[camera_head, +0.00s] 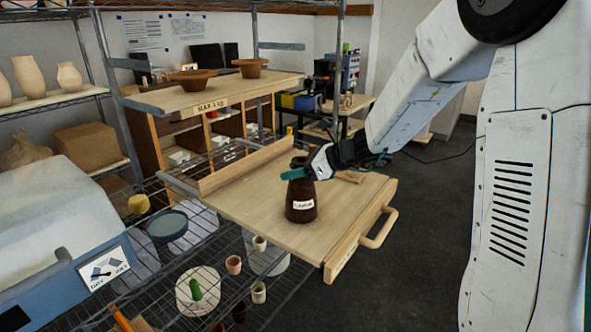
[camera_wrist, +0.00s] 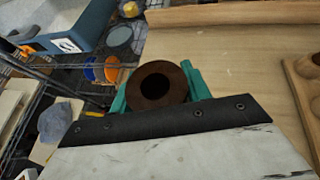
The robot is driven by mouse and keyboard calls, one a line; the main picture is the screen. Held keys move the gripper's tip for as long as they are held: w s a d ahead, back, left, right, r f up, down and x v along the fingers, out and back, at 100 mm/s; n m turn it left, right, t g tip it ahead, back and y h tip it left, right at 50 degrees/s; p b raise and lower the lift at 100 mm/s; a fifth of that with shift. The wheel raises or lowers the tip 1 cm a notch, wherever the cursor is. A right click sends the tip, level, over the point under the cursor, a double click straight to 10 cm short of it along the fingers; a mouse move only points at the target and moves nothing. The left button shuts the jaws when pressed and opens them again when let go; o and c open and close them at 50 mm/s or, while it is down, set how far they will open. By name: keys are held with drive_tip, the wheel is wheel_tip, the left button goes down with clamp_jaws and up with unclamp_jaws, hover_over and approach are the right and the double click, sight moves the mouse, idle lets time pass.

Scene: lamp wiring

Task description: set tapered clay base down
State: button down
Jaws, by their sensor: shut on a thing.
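The tapered clay base (camera_head: 301,200) is dark brown with a white label and stands upright at the wooden pull-out board (camera_head: 258,213). Its foot looks level with the board, but I cannot tell whether it touches. My gripper (camera_head: 300,172) comes from the right and is shut around the base's narrow upper part with its teal fingers. In the wrist view the base (camera_wrist: 152,86) shows from above as a brown ring with a dark hole, between the two teal fingers (camera_wrist: 158,88). The base's lower body is hidden there.
A wooden rest with a rounded piece (camera_head: 350,176) lies on the board behind the base. A raised ledge (camera_head: 245,168) runs along the board's left side, and a handle (camera_head: 378,228) sticks out at right. Small pots (camera_head: 233,264) stand on the wire shelf below. The board's front is clear.

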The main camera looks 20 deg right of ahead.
drive_tip(key=c, duration=0.7)
unclamp_jaws()
drive_tip(key=shift+f, duration=0.1)
